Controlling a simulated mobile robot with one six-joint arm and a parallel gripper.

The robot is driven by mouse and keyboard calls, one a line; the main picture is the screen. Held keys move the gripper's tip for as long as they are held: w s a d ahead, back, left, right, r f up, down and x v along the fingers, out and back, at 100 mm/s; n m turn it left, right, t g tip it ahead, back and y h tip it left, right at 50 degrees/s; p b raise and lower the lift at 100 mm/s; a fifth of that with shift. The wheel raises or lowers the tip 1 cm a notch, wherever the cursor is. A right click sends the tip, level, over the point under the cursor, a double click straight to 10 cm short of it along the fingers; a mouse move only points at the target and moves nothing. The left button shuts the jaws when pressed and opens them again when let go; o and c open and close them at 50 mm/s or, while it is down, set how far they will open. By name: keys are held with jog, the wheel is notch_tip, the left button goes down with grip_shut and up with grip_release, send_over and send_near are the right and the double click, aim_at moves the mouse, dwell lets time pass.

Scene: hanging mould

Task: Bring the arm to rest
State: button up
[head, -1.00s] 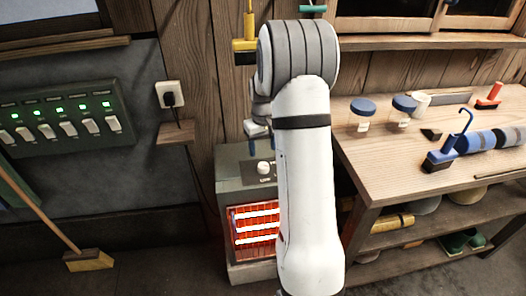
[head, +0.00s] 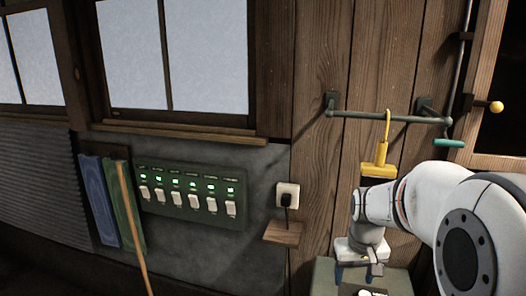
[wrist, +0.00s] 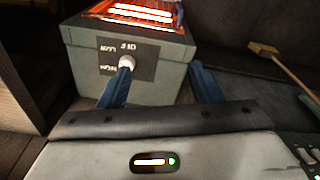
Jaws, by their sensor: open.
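My gripper (head: 356,273) is at the lower right of the head view, pointing down over the top of a grey heater box (head: 402,282). In the wrist view my gripper (wrist: 162,66) is open in front of the heater box (wrist: 88,72), whose white knob (wrist: 127,62) shows by the left finger. The heater's bars glow orange at the top of that view. Whether a finger touches the box or knob I cannot tell. My arm bends in from the right edge.
A yellow hooked tool (head: 380,157) hangs from a wall rail (head: 350,115) just above my wrist. A plug sits in a wall socket (head: 287,196) above a small wooden shelf (head: 283,234). A green switch panel (head: 190,191) and a broom handle (head: 131,225) are further left.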

jog(key=s+a+r, duration=0.1)
jog(key=s+a, duration=0.2)
jog(key=s, duration=0.4)
jog(key=s+a+r+t+p, duration=0.1)
jog(key=s+a+r, duration=0.1)
jog(key=s, duration=0.6)
jog(key=shift+s+a+r, duration=0.2)
jog(key=shift+a, duration=0.6)
